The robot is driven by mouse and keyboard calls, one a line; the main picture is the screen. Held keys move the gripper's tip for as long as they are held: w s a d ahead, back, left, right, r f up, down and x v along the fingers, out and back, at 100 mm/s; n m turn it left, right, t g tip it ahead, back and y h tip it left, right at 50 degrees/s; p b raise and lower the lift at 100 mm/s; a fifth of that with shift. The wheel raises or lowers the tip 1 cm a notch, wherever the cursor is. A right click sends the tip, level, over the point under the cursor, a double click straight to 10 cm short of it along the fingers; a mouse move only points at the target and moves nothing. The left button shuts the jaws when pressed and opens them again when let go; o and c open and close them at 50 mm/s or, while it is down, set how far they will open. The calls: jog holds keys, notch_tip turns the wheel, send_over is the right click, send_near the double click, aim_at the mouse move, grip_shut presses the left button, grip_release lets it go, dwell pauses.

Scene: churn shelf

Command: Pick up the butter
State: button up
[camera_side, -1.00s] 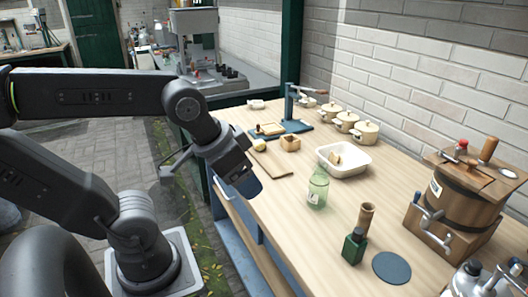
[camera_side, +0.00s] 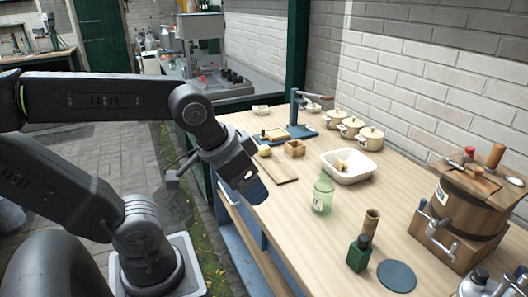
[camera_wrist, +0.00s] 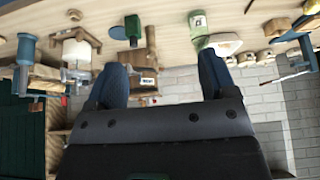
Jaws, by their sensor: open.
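A small pale yellow lump (camera_side: 264,151), which may be the butter, sits at the upper end of a wooden board (camera_side: 280,175) on the bench. Another small tan piece (camera_side: 341,164) lies in a white dish (camera_side: 353,176), so I cannot tell for sure which is the butter. My gripper (camera_side: 252,187) is open at the left edge of the bench, in front of the board and apart from both pieces. In the wrist view my gripper (camera_wrist: 162,74) shows two blue fingers spread wide with nothing held. The butter cannot be made out there.
A small wooden box (camera_side: 294,149) stands beside the yellow lump. A green glass jar (camera_side: 323,195), a dark green bottle (camera_side: 357,254), a brown cylinder (camera_side: 371,221) and a wooden churn (camera_side: 465,207) stand to the right. Cream pots (camera_side: 370,139) line the wall. Bare bench lies in front of the jar.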

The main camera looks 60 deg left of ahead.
jog(key=w+a+r+n+g+y, duration=0.15)
jog(key=w+a+r+n, duration=0.25)
jog(key=w+a+n, duration=0.55)
jog(key=n+g+y, duration=0.3)
jog(key=n+g, duration=0.1)
jog(key=n, duration=0.5)
send_over(264, 146)
jog(key=d, duration=0.6)
notch_tip(264, 146, down, 13)
jog(key=shift+m, duration=0.25)
jog(key=x, duration=0.8)
jog(key=shift+w+a, duration=0.2)
jog(key=shift+w, duration=0.05)
jog(key=shift+s+x, duration=0.2)
jog(key=shift+x, duration=1.3)
jog(key=shift+s+x, duration=0.15)
jog(key=shift+x, duration=1.3)
jog(key=c, duration=1)
jog(key=shift+r, duration=0.1)
